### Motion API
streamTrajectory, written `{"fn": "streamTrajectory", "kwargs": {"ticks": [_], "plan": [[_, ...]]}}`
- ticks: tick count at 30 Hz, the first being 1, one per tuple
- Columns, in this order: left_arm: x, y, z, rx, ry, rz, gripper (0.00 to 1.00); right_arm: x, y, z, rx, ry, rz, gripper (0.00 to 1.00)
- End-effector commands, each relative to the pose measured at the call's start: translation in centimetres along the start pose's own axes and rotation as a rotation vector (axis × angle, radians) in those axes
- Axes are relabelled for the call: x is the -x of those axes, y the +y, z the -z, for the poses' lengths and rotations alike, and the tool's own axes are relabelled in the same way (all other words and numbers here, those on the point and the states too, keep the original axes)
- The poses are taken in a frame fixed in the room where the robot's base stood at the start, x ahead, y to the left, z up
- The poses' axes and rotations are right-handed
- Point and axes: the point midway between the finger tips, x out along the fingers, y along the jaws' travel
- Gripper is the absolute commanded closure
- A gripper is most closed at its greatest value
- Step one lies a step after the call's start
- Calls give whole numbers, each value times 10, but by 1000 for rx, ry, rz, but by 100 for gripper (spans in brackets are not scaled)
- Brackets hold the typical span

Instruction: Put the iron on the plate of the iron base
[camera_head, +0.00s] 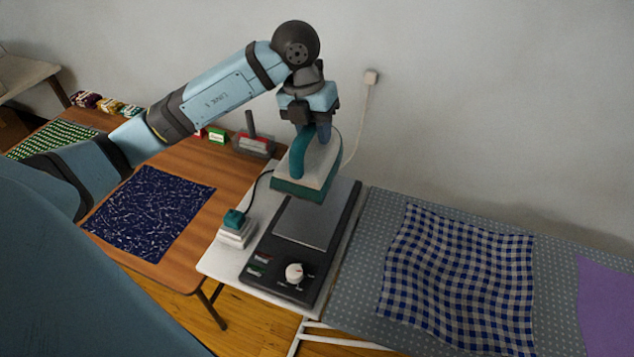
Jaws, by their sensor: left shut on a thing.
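My left gripper (310,113) comes down from above and is shut on the handle of the iron (320,165). The iron has a white body, teal handle and teal lower edge. It appears to be held above the back end of the iron base (325,265), a dark unit with a white knob (295,272) at its front. The base's grey metal plate (305,222) shows bare in front of the iron; its back part is hidden by the iron. I cannot tell the exact gap between them. My right gripper is not in view.
A small white and teal block (236,229) with a cord stands left of the base. The ironing board (365,300) with a checked cloth (460,275) lies to the right. A wooden table (185,258) with a navy cloth (150,212) is at left. A grey-red tool (253,142) stands behind.

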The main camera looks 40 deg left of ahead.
Motion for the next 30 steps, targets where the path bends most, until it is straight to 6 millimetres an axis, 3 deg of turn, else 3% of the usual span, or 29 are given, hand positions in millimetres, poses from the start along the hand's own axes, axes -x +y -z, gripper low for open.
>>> {"fn": "streamTrajectory", "kwargs": {"ticks": [6, 12, 22, 30], "plan": [[-49, 10, 0, 1, 1, 2, 100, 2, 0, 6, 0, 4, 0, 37], [-82, 16, 0, 0, -2, 2, 100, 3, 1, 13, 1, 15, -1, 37], [-104, 20, 0, 0, -2, 3, 100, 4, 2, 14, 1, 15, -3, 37], [-135, 26, -1, 0, -3, 2, 100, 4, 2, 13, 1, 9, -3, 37]]}}
